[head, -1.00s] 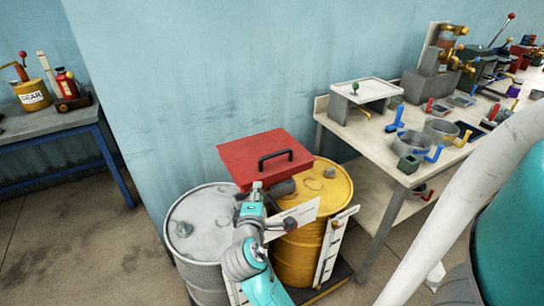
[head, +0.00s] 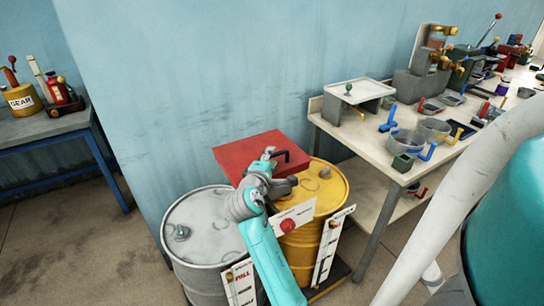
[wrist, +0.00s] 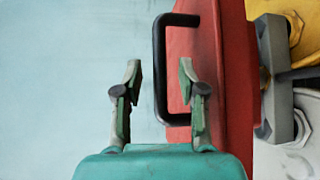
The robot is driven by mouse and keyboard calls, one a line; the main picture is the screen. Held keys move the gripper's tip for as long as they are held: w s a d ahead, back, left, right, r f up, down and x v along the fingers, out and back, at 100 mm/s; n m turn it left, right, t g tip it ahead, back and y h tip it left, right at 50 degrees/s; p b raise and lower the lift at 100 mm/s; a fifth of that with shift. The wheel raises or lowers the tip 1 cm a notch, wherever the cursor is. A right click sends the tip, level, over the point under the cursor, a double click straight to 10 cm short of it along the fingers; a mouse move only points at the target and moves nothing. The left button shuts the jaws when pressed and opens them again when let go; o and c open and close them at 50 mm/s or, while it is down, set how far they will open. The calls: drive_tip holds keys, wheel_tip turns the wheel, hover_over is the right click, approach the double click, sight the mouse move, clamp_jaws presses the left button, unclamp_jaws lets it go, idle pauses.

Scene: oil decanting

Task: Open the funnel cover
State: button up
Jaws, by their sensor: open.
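The funnel cover is a red plate (head: 240,154) with a black bar handle (head: 299,158), above the backs of two drums in the head view. It lies roughly flat; the funnel under it is mostly hidden. My gripper (head: 269,152) is at the handle and hides part of it. In the wrist view my gripper (wrist: 160,78) is open and empty. The black handle (wrist: 159,60) runs lengthwise between the two fingers, with the red cover (wrist: 215,60) behind the right finger. I cannot tell how deep the handle sits between the fingers.
A grey drum (head: 205,228) and a yellow drum (head: 328,200) stand below, with white label plates (head: 295,218) in front. The blue wall (head: 200,80) is close behind the cover. A workbench (head: 375,150) with tools is at right, a table (head: 45,130) at left.

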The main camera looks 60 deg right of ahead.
drive_tip(key=shift+x, duration=1.05)
clamp_jaws()
drive_tip(key=shift+r, duration=0.15)
